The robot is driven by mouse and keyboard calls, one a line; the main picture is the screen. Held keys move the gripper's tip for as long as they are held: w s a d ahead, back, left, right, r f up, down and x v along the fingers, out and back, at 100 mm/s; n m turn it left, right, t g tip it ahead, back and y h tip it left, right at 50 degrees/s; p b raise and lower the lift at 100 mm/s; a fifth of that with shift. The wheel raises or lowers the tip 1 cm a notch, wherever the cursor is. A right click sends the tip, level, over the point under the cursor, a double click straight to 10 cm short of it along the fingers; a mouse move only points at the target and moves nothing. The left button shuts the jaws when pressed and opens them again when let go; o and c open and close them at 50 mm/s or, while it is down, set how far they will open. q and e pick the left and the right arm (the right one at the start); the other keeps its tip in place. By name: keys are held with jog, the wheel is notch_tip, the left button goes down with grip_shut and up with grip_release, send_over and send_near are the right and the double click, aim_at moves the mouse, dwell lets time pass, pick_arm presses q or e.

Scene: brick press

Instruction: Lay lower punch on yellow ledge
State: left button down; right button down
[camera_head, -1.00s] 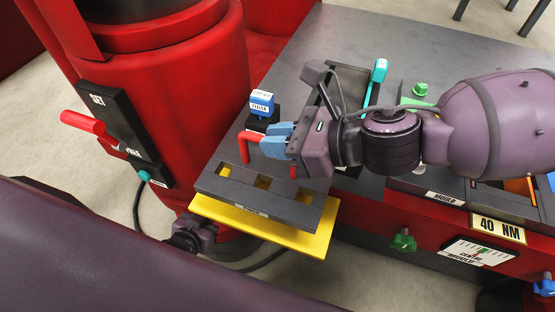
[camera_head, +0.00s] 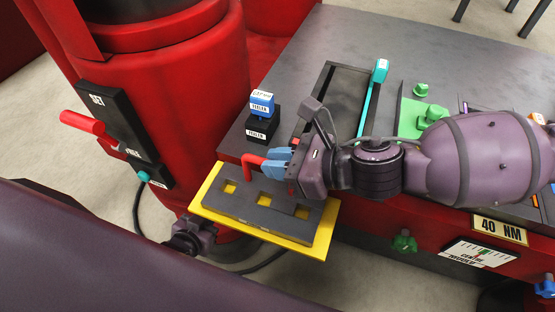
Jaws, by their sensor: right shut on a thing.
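The lower punch is the dark grey slab (camera_head: 285,222) with three square holes. It lies flat over the yellow ledge (camera_head: 318,245), whose yellow shows through the holes and around the slab's edges. I cannot see any gap between slab and ledge. A red bent handle (camera_head: 249,166) rises at the slab's back left. My right gripper (camera_head: 268,165) has its blue fingers shut on this handle, above the slab's back edge. The hand of my left arm (camera_head: 190,236) shows partly beside the ledge's left end; its fingers are hidden.
A blue-topped block (camera_head: 262,104) on a black feeler base (camera_head: 262,125) stands just behind the right gripper. A teal-handled tool (camera_head: 379,71) lies at a dark frame (camera_head: 338,85). Green parts (camera_head: 432,115) stand at right. The grey table top (camera_head: 330,40) is clear at the back.

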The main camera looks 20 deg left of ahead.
jog(key=c, duration=1.1)
grip_release()
jog(key=shift+r, duration=0.1)
jog(key=v, duration=1.2)
jog(key=shift+s, duration=0.15)
